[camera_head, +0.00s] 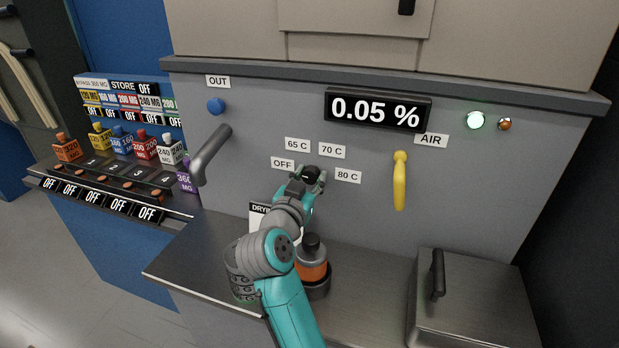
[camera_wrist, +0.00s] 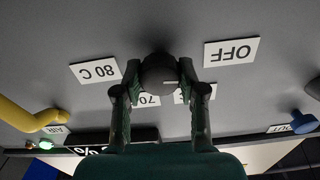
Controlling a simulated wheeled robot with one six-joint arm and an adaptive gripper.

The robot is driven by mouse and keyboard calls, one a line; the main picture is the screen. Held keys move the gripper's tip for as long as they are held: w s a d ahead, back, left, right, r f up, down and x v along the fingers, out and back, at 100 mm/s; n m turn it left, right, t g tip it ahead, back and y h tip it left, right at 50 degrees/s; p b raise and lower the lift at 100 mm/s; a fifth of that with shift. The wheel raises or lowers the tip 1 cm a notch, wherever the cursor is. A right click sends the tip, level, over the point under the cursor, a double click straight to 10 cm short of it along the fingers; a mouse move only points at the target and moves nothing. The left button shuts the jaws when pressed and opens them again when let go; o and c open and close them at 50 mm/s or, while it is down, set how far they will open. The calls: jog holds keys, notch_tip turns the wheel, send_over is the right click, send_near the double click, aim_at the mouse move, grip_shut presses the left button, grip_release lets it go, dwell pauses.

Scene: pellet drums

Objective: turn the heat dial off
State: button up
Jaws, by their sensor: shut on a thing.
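The heat dial (camera_head: 311,172) is a dark round knob on the grey panel, ringed by the labels OFF (camera_head: 283,163), 65 C (camera_head: 297,144), 70 C (camera_head: 332,150) and 80 C (camera_head: 348,176). My gripper (camera_head: 312,181) is at the panel with its fingers on both sides of the dial, shut on it. In the upside-down wrist view, the dial (camera_wrist: 157,74) sits between the fingertips of my gripper (camera_wrist: 159,79). A short white mark shows on its right part; I cannot tell exactly which label it points to. My fingers partly cover the 65 C and 70 C labels there.
A yellow handle (camera_head: 400,180) hangs right of the dial under AIR. A grey lever (camera_head: 211,155) juts out at left. A bottle with orange contents (camera_head: 311,265) stands on the shelf beside my arm. A lidded metal box (camera_head: 470,310) is at right.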

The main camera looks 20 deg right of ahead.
jog(key=o, duration=1.1)
jog(key=shift+f, duration=0.1)
jog(key=shift+o, duration=0.2)
jog(key=v, duration=1.2)
